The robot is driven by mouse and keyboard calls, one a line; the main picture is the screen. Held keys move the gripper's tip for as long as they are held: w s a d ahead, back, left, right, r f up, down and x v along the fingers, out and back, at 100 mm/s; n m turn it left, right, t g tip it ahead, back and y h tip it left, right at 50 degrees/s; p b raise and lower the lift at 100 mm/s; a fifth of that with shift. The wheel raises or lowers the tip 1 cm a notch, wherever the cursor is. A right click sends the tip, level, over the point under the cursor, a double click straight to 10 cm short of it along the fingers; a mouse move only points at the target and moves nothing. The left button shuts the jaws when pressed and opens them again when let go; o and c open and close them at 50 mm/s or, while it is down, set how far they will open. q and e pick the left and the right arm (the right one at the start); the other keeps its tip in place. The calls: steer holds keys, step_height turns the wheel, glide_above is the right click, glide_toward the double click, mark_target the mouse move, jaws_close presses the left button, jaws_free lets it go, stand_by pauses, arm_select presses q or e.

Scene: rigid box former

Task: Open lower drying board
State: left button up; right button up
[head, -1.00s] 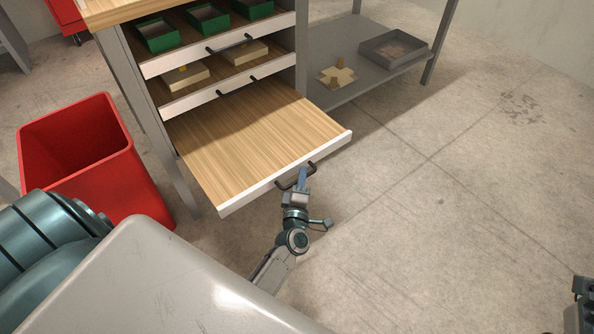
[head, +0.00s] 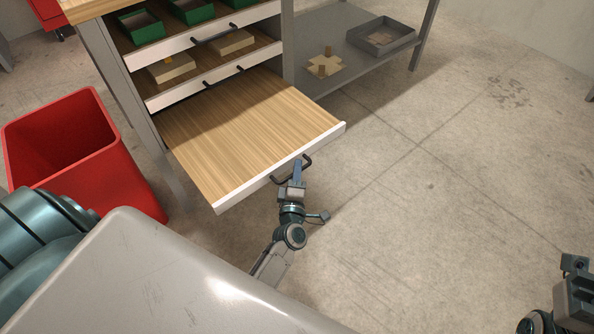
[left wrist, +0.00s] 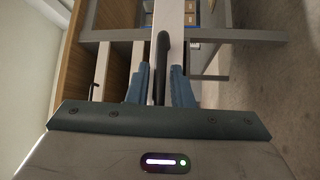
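The lower drying board (head: 250,125) is a wooden shelf with a white front edge, pulled far out of the cabinet in the head view. Its dark handle (head: 307,160) sits on that edge. My left gripper (head: 297,170) is at this handle. In the left wrist view, the handle (left wrist: 162,60) stands between the blue fingers of my left gripper (left wrist: 160,85), which are close around it; the exact contact is hard to see. My right gripper (head: 574,268) is partly in the head view at the lower right, away from the cabinet; its fingers are unclear.
Two boards above hold green boxes (head: 140,27) and tan boxes (head: 172,67). A red bin (head: 70,140) stands left of the board. A grey lower shelf (head: 345,75) with a grey tray (head: 380,37) lies to the right. The floor at right is clear.

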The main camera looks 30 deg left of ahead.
arm_select(q)
steer(key=v, duration=1)
steer(key=shift+s+d, duration=0.2)
steer(key=shift+s, duration=0.15)
steer(key=shift+f, duration=0.15)
